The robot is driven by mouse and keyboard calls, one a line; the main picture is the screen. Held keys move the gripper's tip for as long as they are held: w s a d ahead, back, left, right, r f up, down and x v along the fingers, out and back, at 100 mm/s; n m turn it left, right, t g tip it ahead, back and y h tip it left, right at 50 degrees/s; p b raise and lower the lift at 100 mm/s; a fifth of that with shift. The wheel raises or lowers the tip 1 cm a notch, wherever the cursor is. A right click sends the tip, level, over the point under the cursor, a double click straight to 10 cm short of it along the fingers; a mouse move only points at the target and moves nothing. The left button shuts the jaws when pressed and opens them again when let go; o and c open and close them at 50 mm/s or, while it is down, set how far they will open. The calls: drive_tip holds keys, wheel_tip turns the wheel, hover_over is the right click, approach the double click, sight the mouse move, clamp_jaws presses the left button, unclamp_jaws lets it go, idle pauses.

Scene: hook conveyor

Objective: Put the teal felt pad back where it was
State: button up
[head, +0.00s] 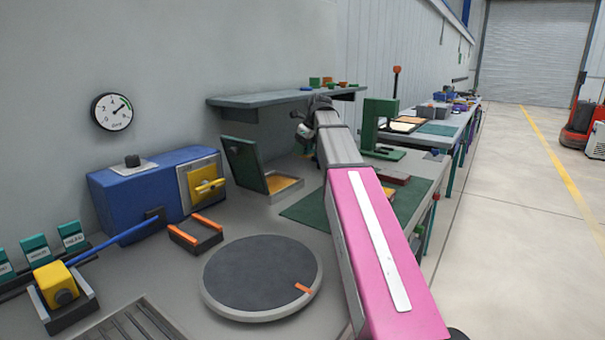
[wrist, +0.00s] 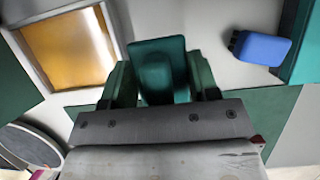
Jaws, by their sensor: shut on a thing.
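My gripper (wrist: 160,85) is shut on a teal piece, which looks like the teal felt pad (wrist: 158,52), in the wrist view. The pad's raised middle part shows between the two fingers, and its lower end is hidden by the gripper body. In the head view my gripper (head: 304,137) is at the far end of my pink arm, over the bench near the shelf. The pad cannot be made out there. Below the gripper are grey bench and a dark green mat (wrist: 262,112). I cannot tell how high the pad is held.
An open box with an orange floor (wrist: 68,45) and raised green lid (head: 245,165) is left of the gripper. A blue block (wrist: 263,48) lies to the right in the wrist view. A wall shelf (head: 270,98), green press (head: 372,125) and round turntable (head: 255,275) stand around.

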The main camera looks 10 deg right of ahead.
sight(311, 152)
wheel_tip(311, 152, down, 9)
idle(0.5)
drive_tip(key=shift+f, duration=0.1)
drive_tip(key=o, duration=0.9)
drive_tip(key=v, duration=1.2)
